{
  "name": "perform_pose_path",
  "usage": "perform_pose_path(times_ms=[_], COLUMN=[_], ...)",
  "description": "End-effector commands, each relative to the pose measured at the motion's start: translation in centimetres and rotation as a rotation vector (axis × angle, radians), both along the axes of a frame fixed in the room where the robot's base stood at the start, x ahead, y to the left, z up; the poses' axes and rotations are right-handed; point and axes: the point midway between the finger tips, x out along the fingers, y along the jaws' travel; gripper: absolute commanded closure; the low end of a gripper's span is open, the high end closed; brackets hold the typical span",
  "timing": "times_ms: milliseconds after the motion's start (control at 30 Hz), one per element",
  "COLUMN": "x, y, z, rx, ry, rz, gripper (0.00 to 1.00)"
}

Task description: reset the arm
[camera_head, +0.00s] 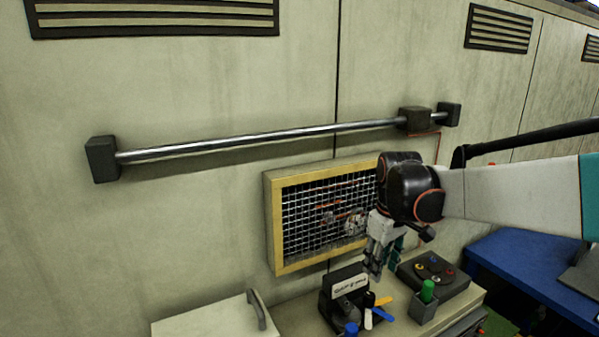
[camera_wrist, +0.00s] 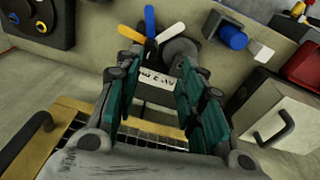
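My gripper (camera_head: 374,272) hangs from my arm at the right of the head view, in front of the wire-mesh panel and above the bench. In the wrist view my gripper (camera_wrist: 158,68) has its two fingers apart with nothing between them. Beyond the fingertips is a dark device with a white label (camera_wrist: 155,80) and coloured levers; it also shows in the head view (camera_head: 350,284), just below and left of my gripper. I see no contact between them.
A yellow-framed mesh panel (camera_head: 269,225) is on the wall under a metal rail (camera_head: 250,140). On the bench stand a grey holder with a green item (camera_head: 427,292) and a dark button box (camera_head: 438,272). A pale box with a handle (camera_head: 215,322) is at left.

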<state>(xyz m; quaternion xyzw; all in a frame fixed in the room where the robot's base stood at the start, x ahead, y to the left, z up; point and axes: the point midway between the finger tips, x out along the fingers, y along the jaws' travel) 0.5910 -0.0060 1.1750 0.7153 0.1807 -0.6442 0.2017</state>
Motion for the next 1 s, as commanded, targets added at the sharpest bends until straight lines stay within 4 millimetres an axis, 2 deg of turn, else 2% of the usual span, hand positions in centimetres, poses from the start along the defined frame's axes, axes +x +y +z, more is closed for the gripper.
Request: perform_pose_path(times_ms=[33,200,467,800,1000], x=[-1.4,-5.4,-11.5,-18.9,-21.6], y=[0.1,0.2,0.4,0.5,0.6], z=[0.3,1.4,1.4,-1.2,-3.1], rx=[0.003,0.018,0.056,0.134,0.178], ry=[-0.023,-0.109,-0.239,-0.404,-0.475], rz=[-0.023,-0.114,-0.249,-0.417,-0.488], gripper=[0.64,0.64,0.64,0.64,0.64])
